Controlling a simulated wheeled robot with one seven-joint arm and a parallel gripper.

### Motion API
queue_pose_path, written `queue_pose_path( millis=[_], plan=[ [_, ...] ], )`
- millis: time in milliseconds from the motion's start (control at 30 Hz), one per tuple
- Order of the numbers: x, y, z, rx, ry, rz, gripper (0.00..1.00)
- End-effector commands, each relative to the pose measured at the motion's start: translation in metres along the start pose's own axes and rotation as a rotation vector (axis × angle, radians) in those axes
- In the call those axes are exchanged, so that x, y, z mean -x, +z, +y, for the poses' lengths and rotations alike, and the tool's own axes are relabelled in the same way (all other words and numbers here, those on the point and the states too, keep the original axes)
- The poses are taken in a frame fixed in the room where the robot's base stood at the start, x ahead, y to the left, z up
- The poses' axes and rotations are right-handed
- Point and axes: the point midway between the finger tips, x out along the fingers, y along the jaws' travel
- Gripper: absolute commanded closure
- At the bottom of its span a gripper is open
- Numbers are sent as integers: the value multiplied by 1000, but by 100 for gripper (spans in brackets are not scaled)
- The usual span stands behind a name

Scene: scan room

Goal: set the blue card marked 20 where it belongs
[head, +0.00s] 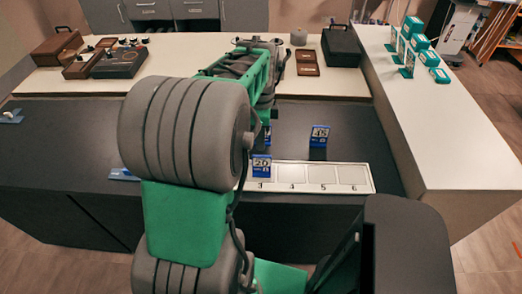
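A blue card marked 20 (262,166) is at the slot marked 3 of the white numbered strip (371,178). Its left edge is close to my arm in the picture. Slots 3 to 6 show on the strip; my arm hides its left part. A second blue card (319,136), its number seemingly 45, stands on the dark counter behind the strip. Another blue piece (267,134) shows partly beside my arm. My gripper is mostly hidden behind my arm; a dark part (266,113) just above that blue piece may belong to it. I cannot make out its fingers.
A blue flat piece (123,174) lies left of my arm. A white side counter (432,130) on the right holds several green-and-white boxes (418,42). The back counter bears brown trays (307,63) and a black case (341,46). The dark counter's right part is clear.

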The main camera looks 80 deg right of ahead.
Motion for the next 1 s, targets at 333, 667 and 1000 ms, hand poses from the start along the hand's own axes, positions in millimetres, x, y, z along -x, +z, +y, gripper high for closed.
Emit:
queue_pose_path(
  millis=[333, 667, 1000],
  plan=[
    [20, 61, 8, 273, -28, 3, 68],
    [40, 295, 172, 1784, -217, 24, 68],
    [32, 340, 343, 2875, -444, 50, 68]
  ],
)
